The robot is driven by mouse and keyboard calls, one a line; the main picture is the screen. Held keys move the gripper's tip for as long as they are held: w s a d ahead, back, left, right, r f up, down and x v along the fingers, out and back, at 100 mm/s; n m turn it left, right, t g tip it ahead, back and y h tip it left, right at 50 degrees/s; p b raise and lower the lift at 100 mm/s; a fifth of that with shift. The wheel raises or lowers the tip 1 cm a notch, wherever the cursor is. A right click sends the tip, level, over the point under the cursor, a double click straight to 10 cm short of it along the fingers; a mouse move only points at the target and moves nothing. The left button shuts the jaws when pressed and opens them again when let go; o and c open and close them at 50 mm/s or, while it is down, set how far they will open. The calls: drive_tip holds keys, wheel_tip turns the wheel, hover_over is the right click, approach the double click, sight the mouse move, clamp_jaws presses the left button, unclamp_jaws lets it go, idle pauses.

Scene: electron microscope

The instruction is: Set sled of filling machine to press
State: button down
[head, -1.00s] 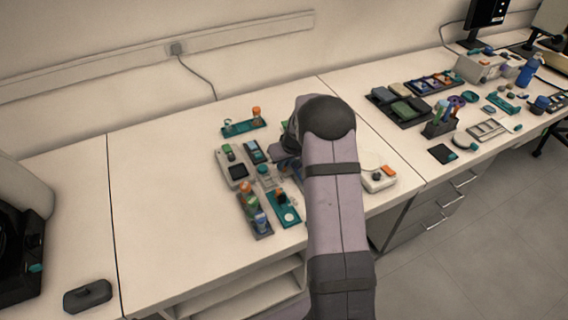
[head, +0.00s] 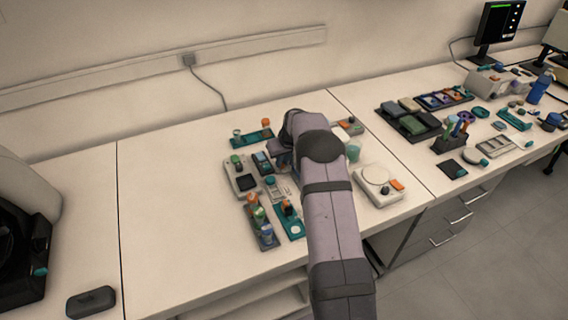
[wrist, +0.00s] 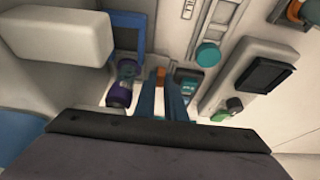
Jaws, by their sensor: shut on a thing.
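In the wrist view, the two bluish fingers of my gripper (wrist: 163,94) are close together and shut on a small orange-brown part (wrist: 160,75), mostly hidden between them. I cannot tell for sure whether it belongs to the sled. A blue frame (wrist: 130,30) stands just left of the fingertips, with a white block (wrist: 58,36) farther left. A dark purple-capped cylinder (wrist: 122,86) is close to the left finger. In the head view, my arm hides the fingertips and most of the filling machine; the sled cannot be clearly made out.
A grey device with a dark screen (wrist: 264,75) and a teal round knob (wrist: 208,54) lie right of the fingers. In the head view, a rack of tubes (head: 262,228) stands in front and a white scale-like device (head: 378,184) to the right. The left table part (head: 165,210) is clear.

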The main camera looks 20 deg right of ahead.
drive_tip(key=shift+w+r, duration=0.2)
drive_tip(key=c, duration=2.1)
unclamp_jaws()
drive_tip(key=shift+w+f, duration=0.1)
drive_tip(key=shift+f, duration=0.05)
drive_tip(key=b+v, duration=0.1)
drive_tip(key=v, duration=0.6)
drive_tip(key=shift+b, duration=0.4)
